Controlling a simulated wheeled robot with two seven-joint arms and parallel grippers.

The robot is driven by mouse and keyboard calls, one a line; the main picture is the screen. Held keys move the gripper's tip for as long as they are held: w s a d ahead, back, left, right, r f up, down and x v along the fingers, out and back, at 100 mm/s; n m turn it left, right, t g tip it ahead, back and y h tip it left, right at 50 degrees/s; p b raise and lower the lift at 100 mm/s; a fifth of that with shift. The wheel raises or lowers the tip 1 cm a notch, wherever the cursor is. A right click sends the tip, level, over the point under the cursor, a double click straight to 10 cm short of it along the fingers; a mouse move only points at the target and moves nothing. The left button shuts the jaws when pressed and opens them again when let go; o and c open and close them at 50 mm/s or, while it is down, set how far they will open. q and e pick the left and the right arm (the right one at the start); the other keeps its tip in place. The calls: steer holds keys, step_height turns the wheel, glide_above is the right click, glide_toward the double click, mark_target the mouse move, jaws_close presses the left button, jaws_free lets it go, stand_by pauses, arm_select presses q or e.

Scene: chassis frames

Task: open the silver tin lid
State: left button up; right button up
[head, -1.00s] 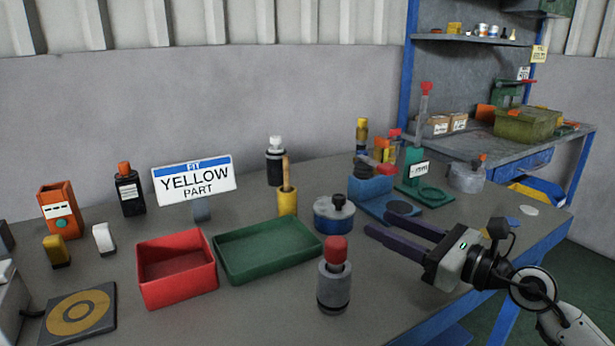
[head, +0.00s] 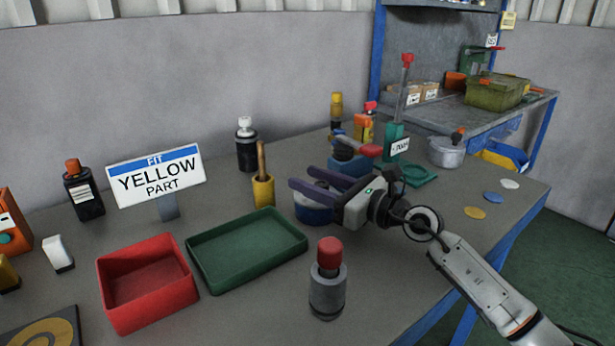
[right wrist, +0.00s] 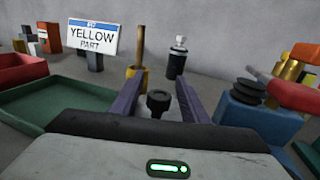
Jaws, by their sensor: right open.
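A silver tin (head: 446,152) with a dark and orange knob stands at the back right of the bench in the head view, lid on. In the right wrist view a black knob (right wrist: 159,103) shows between the fingers, apart from both. The blue tin's lid is hidden in the head view. My left gripper is not in view.
A green tray (head: 246,250), a red bin (head: 147,283) and a grey bottle with a red cap (head: 328,290) stand close on the left and front. A blue block (head: 350,165) is just behind the gripper. Coloured discs (head: 475,213) lie on the right.

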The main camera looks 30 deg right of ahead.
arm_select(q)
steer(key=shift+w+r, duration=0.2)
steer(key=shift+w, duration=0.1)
arm_select(e)
steer(key=shift+w+a, duration=0.2)
steer(key=shift+w, duration=0.3)
jaws_close()
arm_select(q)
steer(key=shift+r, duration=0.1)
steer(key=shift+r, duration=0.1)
arm_select(e)
steer(key=shift+r, duration=0.1)
